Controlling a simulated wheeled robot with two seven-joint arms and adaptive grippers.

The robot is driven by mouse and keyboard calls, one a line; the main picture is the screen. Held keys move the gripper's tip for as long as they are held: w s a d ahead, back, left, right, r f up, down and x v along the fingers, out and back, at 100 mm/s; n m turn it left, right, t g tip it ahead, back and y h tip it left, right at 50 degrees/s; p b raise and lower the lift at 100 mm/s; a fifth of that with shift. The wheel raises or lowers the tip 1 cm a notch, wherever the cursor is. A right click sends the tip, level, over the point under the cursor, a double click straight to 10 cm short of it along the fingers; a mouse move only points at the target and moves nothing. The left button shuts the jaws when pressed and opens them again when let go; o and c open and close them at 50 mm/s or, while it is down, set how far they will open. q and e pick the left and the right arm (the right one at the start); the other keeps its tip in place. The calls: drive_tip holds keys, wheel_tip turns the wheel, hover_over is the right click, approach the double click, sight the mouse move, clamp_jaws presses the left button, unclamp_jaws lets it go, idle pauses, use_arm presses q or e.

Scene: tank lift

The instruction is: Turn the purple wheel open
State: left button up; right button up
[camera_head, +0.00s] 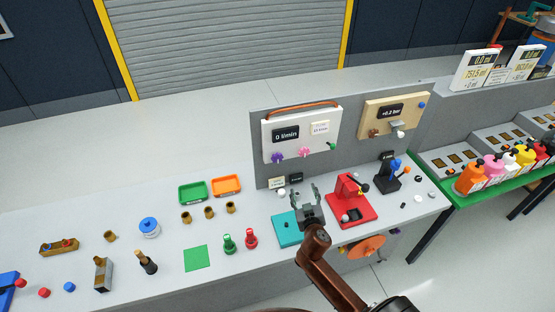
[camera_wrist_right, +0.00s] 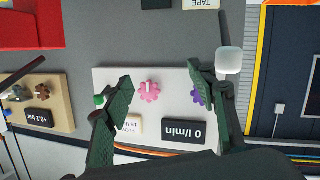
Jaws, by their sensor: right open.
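The purple wheel (camera_head: 278,157) is a small knob low on the left of the white panel (camera_head: 297,114), beside a pink wheel (camera_head: 304,152). The panel's display reads 0 l/min. My right gripper (camera_head: 305,191) is open and empty, in front of and below the panel, apart from the wheels in the picture. In the right wrist view the pink wheel (camera_wrist_right: 151,91) shows between the open fingers (camera_wrist_right: 160,74). The purple wheel (camera_wrist_right: 197,95) is there partly hidden behind the right-hand finger. My left gripper is not in view.
A green knob (camera_head: 333,146) is at the panel's right. A cream panel (camera_head: 391,115) reading +0.2 bar stands farther right. A red fixture (camera_head: 352,203) and a teal block (camera_head: 286,229) lie close around my right gripper. Green and orange trays (camera_head: 192,191) sit left.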

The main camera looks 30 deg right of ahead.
sight(278, 159)
drive_tip(key=w+r+n+t+y, duration=0.1)
drive_tip(key=w+r, duration=0.1)
drive_tip(key=w, duration=0.3)
drive_tip(key=w+a+r+t+y, duration=0.1)
drive_tip(key=w+r, duration=0.1)
drive_tip(key=w, duration=0.4)
drive_tip(key=w+a+r+n+t, duration=0.1)
drive_tip(key=w+r, duration=0.1)
drive_tip(key=w, duration=0.3)
drive_tip(key=shift+w+n+t+y+p, duration=0.25)
drive_tip(key=shift+n+t+y+p, duration=0.05)
drive_tip(key=shift+t+y, duration=0.1)
drive_tip(key=shift+f, duration=0.1)
drive_tip(key=shift+c, duration=0.2)
drive_tip(key=c, duration=1.1)
